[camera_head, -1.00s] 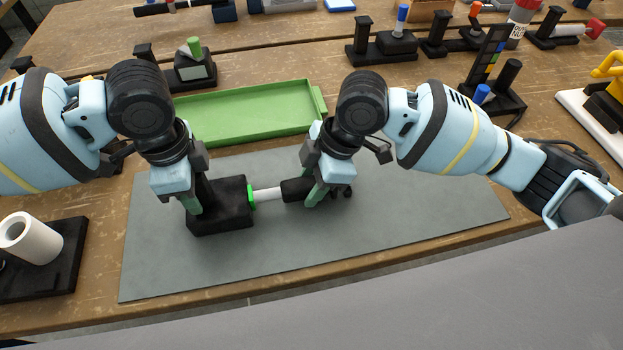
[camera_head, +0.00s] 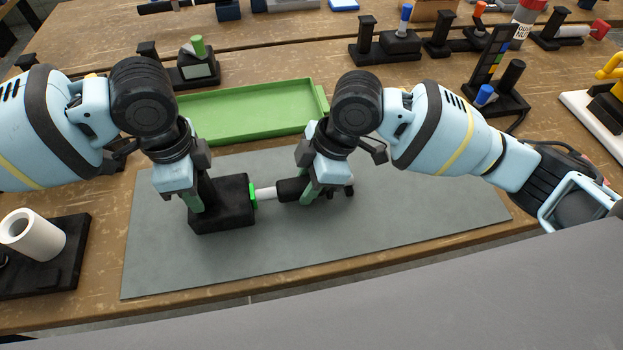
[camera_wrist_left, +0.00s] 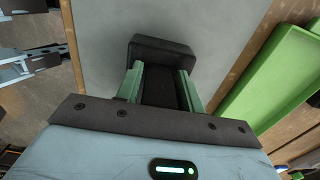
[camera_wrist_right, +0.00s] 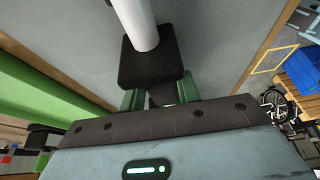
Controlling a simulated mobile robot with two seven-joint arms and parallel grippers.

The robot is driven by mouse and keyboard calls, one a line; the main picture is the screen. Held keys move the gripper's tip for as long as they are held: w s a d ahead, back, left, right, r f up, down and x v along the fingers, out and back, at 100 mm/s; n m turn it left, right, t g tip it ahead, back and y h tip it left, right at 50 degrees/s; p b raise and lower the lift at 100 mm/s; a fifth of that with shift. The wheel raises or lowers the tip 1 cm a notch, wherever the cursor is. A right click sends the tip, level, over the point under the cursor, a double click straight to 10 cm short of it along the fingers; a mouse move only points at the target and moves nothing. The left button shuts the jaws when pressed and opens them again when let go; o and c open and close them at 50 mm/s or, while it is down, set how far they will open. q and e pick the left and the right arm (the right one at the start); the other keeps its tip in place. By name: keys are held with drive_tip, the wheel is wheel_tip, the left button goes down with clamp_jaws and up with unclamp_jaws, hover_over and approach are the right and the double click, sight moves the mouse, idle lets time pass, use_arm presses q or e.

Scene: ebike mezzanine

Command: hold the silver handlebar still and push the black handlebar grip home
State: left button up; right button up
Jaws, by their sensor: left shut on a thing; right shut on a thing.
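My left gripper (camera_head: 194,203) is shut on an upright black part of the holder, which also shows in the left wrist view (camera_wrist_left: 163,50).
A grey mat (camera_head: 160,261) lies under the work. A green tray (camera_head: 245,134) stands just behind it. A white cylinder on a black base (camera_head: 62,275) is at the left; black stands line the back. The mat's front and right are clear.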

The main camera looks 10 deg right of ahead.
sight(286, 186)
drive_tip(key=shift+s+a, duration=0.1)
drive_tip(key=shift+a, duration=0.9)
use_arm(q)
drive_tip(key=shift+d, duration=0.1)
use_arm(e)
drive_tip(key=shift+a, duration=1.1)
drive_tip(key=o, duration=1.2)
drive_tip(key=shift+c, duration=0.2)
drive_tip(key=shift+d, duration=0.1)
drive_tip(key=v, duration=1.2)
use_arm(q)
drive_tip(key=o, duration=1.3)
